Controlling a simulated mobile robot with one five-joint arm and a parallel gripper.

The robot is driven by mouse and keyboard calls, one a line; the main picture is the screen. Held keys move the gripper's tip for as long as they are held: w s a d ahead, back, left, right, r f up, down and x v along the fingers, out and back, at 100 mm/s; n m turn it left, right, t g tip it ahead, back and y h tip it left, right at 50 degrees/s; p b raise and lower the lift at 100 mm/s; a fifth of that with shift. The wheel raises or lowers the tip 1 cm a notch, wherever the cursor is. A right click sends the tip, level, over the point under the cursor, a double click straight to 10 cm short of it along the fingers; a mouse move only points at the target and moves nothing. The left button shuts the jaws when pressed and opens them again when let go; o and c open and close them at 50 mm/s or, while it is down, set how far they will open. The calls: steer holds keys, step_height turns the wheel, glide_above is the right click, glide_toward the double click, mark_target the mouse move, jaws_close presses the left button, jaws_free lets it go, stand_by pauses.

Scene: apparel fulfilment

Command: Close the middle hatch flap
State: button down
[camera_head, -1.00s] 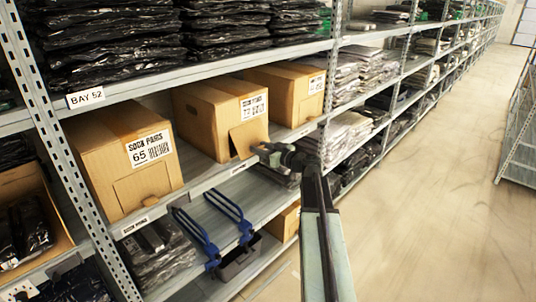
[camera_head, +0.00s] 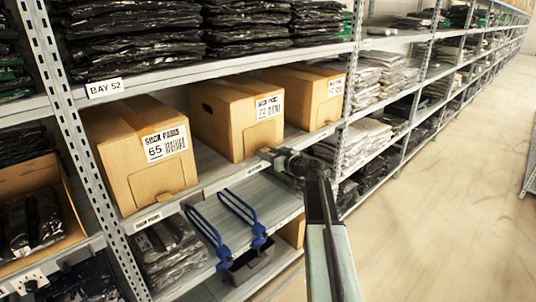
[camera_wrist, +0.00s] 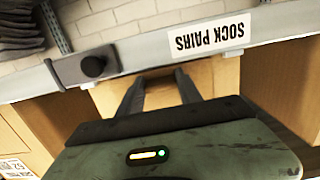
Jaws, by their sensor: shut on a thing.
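The middle cardboard box (camera_head: 215,125) stands on the shelf between two similar boxes, with a white label on its front. Its hatch flap (camera_head: 250,139) is low on the front, under the label, and looks upright and nearly flush with the front; I cannot tell if it is fully closed. My gripper (camera_head: 268,152) is at the flap's lower right edge, above the shelf lip. In the wrist view my gripper (camera_wrist: 162,90) has its two fingers apart with brown cardboard between them, shut on what seems to be the flap.
The left box (camera_head: 118,150), marked 65, and the right box (camera_head: 305,95) flank the middle one. The shelf lip (camera_wrist: 140,62) carries a "SOCK PAIRS" strip (camera_wrist: 210,38) and a dark knob (camera_wrist: 93,66). Blue-handled items (camera_head: 238,208) sit below. The aisle is clear.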

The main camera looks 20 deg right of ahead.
steer(key=shift+a+f, duration=0.1)
stand_by(0.3)
steer(key=c, duration=0.9)
jaws_free()
steer(key=shift+w, duration=0.15)
steer(key=shift+o, duration=0.5)
steer(key=shift+w+f, duration=0.1)
steer(key=shift+f, duration=0.05)
steer(key=v, duration=0.8)
steer(key=shift+p, duration=0.4)
